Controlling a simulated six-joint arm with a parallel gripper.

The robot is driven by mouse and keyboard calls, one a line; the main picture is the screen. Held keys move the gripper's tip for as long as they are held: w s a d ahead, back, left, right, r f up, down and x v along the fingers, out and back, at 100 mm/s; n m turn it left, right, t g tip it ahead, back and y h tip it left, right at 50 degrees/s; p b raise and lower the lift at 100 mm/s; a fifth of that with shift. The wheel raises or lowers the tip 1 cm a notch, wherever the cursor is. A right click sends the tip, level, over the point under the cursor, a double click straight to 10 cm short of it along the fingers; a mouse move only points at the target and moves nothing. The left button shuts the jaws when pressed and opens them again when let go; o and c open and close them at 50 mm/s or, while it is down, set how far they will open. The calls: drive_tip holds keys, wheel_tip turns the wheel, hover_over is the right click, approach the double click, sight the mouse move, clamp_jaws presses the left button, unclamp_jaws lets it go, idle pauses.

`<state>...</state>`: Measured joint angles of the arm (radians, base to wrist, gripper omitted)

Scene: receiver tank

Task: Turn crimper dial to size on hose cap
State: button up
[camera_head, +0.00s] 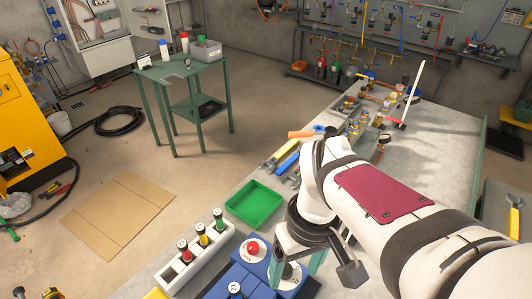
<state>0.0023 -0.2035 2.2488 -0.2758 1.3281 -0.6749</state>
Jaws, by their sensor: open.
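The blue crimper (238,272) stands at the bottom of the head view on the workbench, with a red button (253,247) on a pale round plate. My gripper (297,266) is open and points down at the crimper's right part. Its green fingers stand either side of a dark, round, dial-like part (289,272). I cannot tell whether they touch it, and its markings are hidden or too small to read. A dark hose end with a pale, marked cap (235,288) stands at the crimper's front; its marking is not clearly readable.
A white rack (187,275) left of the crimper holds hose pieces with red, yellow and green bands. A green tray (254,201) lies behind it, near wrenches and fittings. A green side table (182,72) stands further back. My arm covers much of the bench's right side.

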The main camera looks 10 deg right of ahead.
sight(285, 271)
drive_tip(key=w+d+f+n, duration=0.1)
drive_tip(key=w+f+n, duration=0.1)
drive_tip(key=w+n, duration=0.7)
drive_tip(key=shift+m+h, duration=0.4)
wheel_tip(285, 271, down, 16)
drive_tip(key=shift+r, duration=0.2)
clamp_jaws()
